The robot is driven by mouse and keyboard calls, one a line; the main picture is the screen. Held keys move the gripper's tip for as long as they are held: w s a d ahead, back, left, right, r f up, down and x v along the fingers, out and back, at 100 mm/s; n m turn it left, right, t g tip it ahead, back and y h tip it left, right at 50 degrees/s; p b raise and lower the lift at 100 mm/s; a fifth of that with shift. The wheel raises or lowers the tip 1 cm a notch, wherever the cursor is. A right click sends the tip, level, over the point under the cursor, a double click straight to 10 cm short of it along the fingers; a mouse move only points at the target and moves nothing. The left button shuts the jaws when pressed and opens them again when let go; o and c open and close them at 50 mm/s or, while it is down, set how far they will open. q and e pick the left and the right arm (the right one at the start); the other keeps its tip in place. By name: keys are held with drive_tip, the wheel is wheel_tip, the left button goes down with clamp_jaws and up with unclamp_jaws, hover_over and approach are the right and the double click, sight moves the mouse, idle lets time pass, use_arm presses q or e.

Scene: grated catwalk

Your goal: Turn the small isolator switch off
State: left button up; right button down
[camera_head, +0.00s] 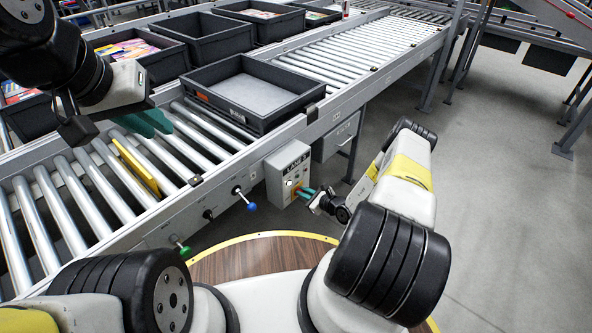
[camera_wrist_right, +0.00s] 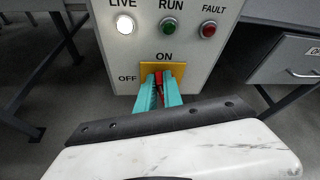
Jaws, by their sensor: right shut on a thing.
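The isolator is a small grey box (camera_head: 287,168) on the side of the conveyor frame. In the right wrist view its front panel (camera_wrist_right: 184,38) fills the upper middle, with a yellow plate (camera_wrist_right: 184,73) marked ON above and OFF at the left. A red switch handle (camera_wrist_right: 158,78) is between the teal fingers of my right gripper (camera_wrist_right: 163,88), which is shut on it. The handle seems to point up towards ON, but the fingers hide much of it. My right gripper (camera_head: 304,192) meets the box in the head view. My left gripper (camera_head: 148,123) hangs over the rollers, apart from the box; its finger gap is unclear.
The panel has a bright white LIVE lamp (camera_wrist_right: 125,24), a green RUN lamp (camera_wrist_right: 167,25) and a red FAULT lamp (camera_wrist_right: 209,30). A blue-knobbed lever (camera_head: 251,206) and a green knob (camera_head: 185,251) stick out nearby. A black tray (camera_head: 262,122) sits on the rollers. Floor at right is clear.

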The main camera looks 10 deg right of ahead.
drive_tip(key=shift+s+a+f+n+t+h, duration=0.35)
drive_tip(key=shift+n+t, duration=0.6)
drive_tip(key=shift+n, duration=0.9)
drive_tip(key=shift+s+a+f+n+t+h, duration=0.15)
drive_tip(key=shift+f+n+t+h, duration=0.6)
drive_tip(key=shift+n, duration=1.15)
drive_tip(key=shift+s+a+f+n+t+h, duration=0.25)
drive_tip(key=shift+n+t, duration=0.85)
drive_tip(key=shift+n, duration=0.75)
drive_tip(key=shift+w+f, duration=0.1)
drive_tip(key=c, duration=1.5)
unclamp_jaws()
drive_tip(key=shift+y, duration=0.25)
